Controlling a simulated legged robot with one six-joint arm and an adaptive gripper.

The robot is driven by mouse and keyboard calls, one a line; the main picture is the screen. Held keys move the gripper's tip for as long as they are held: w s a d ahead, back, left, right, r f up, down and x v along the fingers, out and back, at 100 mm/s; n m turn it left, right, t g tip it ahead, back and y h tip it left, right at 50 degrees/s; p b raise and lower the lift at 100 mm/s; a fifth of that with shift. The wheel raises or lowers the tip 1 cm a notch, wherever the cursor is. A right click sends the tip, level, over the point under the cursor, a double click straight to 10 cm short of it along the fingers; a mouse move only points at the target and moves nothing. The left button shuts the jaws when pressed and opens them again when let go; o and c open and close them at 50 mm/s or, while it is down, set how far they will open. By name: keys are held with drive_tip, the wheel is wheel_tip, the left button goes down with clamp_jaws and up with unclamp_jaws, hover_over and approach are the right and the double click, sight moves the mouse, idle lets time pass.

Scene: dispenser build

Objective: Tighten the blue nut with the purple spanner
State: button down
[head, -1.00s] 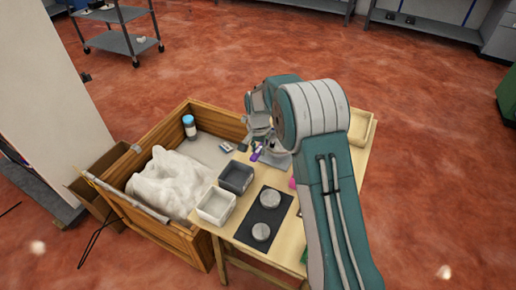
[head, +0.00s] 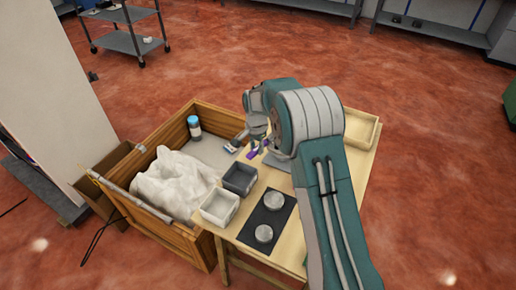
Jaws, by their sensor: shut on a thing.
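The purple spanner (head: 251,155) shows as a small purple piece above the table, right under my gripper (head: 256,146). My gripper is at the table's far left part, close to the crate's edge, and is shut on the spanner. Its fingers are small and partly covered by my own arm, so the exact grip is hard to see. I cannot make out the blue nut; my arm hides part of the table.
The wooden table (head: 235,227) holds a dark grey bin (head: 240,180), a white bin (head: 219,208), a black mat (head: 268,220) with two round metal discs, and a wooden tray (head: 361,130). A wooden crate (head: 185,238) with white cloth (head: 172,180) and a blue-capped bottle (head: 194,127) adjoins the left.

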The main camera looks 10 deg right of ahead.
drive_tip(key=shift+w+a, duration=0.1)
drive_tip(key=shift+a, duration=0.05)
drive_tip(key=shift+w+a+m, duration=0.7)
drive_tip(key=shift+w+m, duration=0.25)
drive_tip(key=shift+m, duration=0.15)
drive_tip(key=shift+w+a+m, duration=0.3)
drive_tip(key=shift+w+m, duration=0.25)
drive_tip(key=shift+m, duration=0.05)
drive_tip(key=shift+w+a+m, duration=0.25)
drive_tip(key=shift+w+m, duration=0.3)
drive_tip(key=shift+m, duration=0.05)
drive_tip(key=shift+w+a+m, duration=0.15)
drive_tip(key=shift+w+m, duration=0.35)
idle(0.8)
